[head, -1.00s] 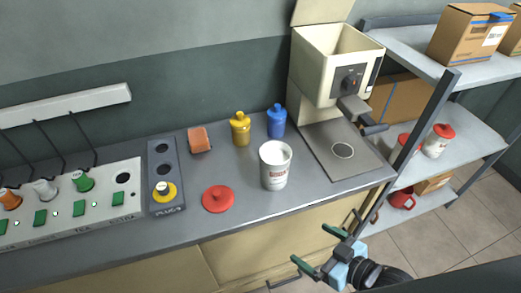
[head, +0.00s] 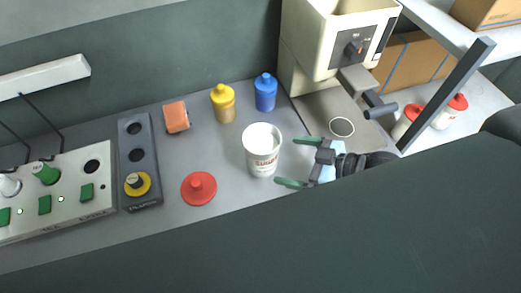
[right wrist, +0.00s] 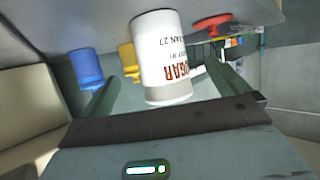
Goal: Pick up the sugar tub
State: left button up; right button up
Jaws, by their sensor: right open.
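The sugar tub (head: 262,152) is a white, open-topped tub with lettering, standing upright on the grey counter. Its red lid (head: 199,188) lies on the counter to its left. My right gripper (head: 292,162) is open just right of the tub, its green fingers pointing at it. In the right wrist view the tub (right wrist: 161,60) shows between and beyond the two spread fingers (right wrist: 165,88), with "SUGAR" lettering readable in part. It looks apart from both fingers. My left gripper is not in view.
A yellow bottle (head: 223,103) and a blue bottle (head: 265,92) stand behind the tub. An orange block (head: 176,117) and a panel with plugs (head: 60,190) are left. A cream machine (head: 335,45) stands behind right, beside a shelf with red-lidded tubs (head: 450,110).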

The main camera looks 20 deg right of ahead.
aim_at(277, 157)
jog(key=shift+x, duration=1.2)
jog(key=shift+w+a, duration=0.3)
jog(key=shift+w, duration=0.05)
jog(key=x, duration=0.3)
jog(key=shift+w+a, duration=0.1)
jog(key=shift+a, duration=0.1)
jog(key=shift+w+a+f, duration=0.25)
jog(key=shift+a, duration=0.1)
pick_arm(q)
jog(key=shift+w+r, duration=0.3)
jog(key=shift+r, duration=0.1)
pick_arm(e)
jog(key=shift+c, duration=0.4)
jog(key=shift+r, duration=0.1)
jog(key=c, duration=1.3)
jog(key=shift+r, duration=0.2)
